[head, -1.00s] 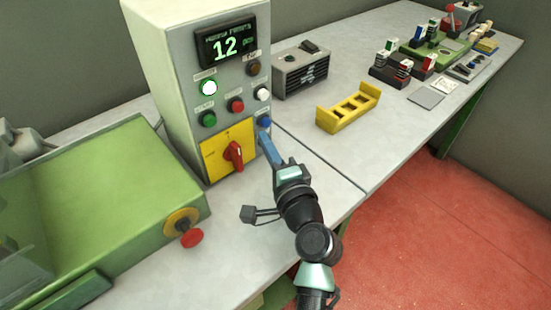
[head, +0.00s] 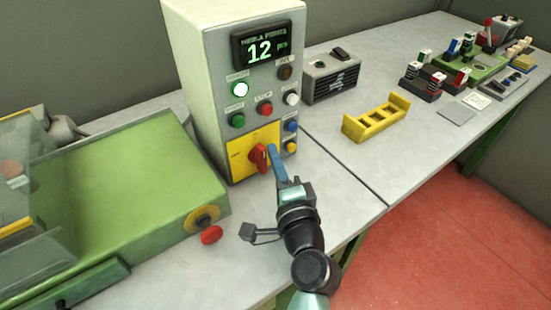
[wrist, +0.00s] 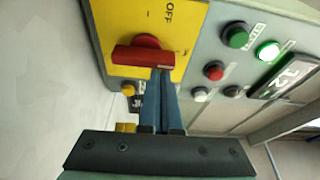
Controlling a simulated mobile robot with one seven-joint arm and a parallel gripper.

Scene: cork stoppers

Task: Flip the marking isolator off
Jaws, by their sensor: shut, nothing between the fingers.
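The isolator is a red rotary handle (head: 258,158) on a yellow plate (head: 240,142) low on the front of the grey control box. In the wrist view the red handle (wrist: 140,57) lies across the picture, its long axis along the box's upright direction. The OFF lettering on the yellow plate (wrist: 125,20) is off to the handle's side. My gripper (head: 271,149) is shut and empty, its blue fingers at the handle's right side. In the wrist view the fingertips (wrist: 160,72) overlap the handle's edge near one end; I cannot tell whether they touch it.
Above the isolator are green (head: 237,121), red (head: 265,109) and white (head: 292,99) buttons. Blue (head: 292,126) and yellow (head: 290,147) buttons sit just right of it. A yellow rack (head: 376,119) stands right.

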